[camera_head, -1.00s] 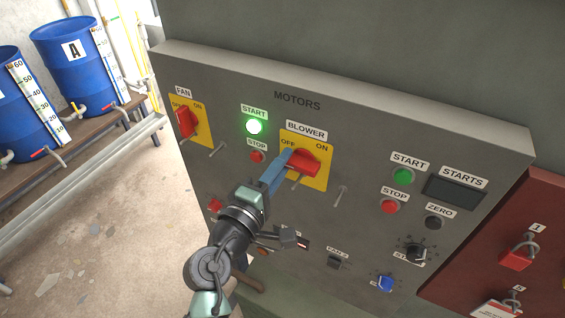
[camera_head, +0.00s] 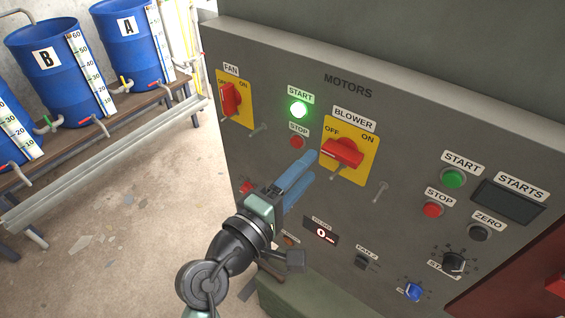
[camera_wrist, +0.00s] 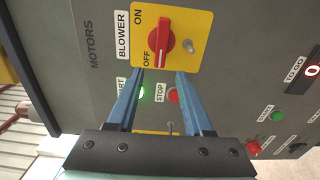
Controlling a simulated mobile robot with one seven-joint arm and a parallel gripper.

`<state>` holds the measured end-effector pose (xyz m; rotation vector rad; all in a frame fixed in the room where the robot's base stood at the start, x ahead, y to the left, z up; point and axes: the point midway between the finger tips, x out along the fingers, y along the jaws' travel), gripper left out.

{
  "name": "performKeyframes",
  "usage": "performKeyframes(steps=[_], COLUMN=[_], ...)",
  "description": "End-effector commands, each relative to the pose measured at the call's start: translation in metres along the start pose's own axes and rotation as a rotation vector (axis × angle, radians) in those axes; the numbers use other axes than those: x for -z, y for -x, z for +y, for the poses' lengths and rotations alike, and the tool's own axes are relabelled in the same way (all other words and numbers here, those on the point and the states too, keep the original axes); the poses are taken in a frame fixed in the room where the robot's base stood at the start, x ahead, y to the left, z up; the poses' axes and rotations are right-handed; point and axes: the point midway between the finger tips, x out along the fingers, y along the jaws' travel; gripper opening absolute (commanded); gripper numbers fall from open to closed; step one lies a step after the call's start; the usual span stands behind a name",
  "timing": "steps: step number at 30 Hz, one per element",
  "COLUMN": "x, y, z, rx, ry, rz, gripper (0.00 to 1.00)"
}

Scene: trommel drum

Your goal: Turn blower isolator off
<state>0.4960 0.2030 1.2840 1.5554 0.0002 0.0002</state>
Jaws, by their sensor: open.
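The blower isolator is a red handle (camera_head: 342,153) on a yellow plate (camera_head: 368,172) marked OFF at left and ON at right. The handle lies crosswise, along the panel's width. In the wrist view, where the panel appears turned sideways, the red handle (camera_wrist: 161,42) has its white-marked end on the OFF side. My gripper (camera_head: 311,168) has blue fingers, open and empty, just left of and below the handle, apart from it. In the wrist view the fingertips (camera_wrist: 160,73) stand either side of the handle's line, short of it.
A green START lamp (camera_head: 298,109) is lit beside a red STOP button (camera_head: 297,142). The fan isolator's red handle (camera_head: 231,98) stands upright at left. Thin pegs project from the panel, one (camera_head: 382,192) right of the blower plate. Blue barrels (camera_head: 60,72) stand on a bench at left.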

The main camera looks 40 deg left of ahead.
Motion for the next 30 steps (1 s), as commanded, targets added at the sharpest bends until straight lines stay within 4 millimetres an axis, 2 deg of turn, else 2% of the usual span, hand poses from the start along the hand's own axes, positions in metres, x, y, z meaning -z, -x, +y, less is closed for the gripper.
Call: performKeyframes(steps=[3, 10, 15, 30], x=[0.001, 0.001, 0.000, 0.000], y=[0.028, 0.060, 0.068, 0.067], z=[-0.005, -0.003, 0.000, 0.000], rx=[0.001, 0.001, 0.000, 0.000], ry=[-0.001, 0.001, 0.001, 0.001], rz=[0.004, 0.002, 0.000, 0.000], gripper=[0.51, 0.51, 0.51, 0.51])
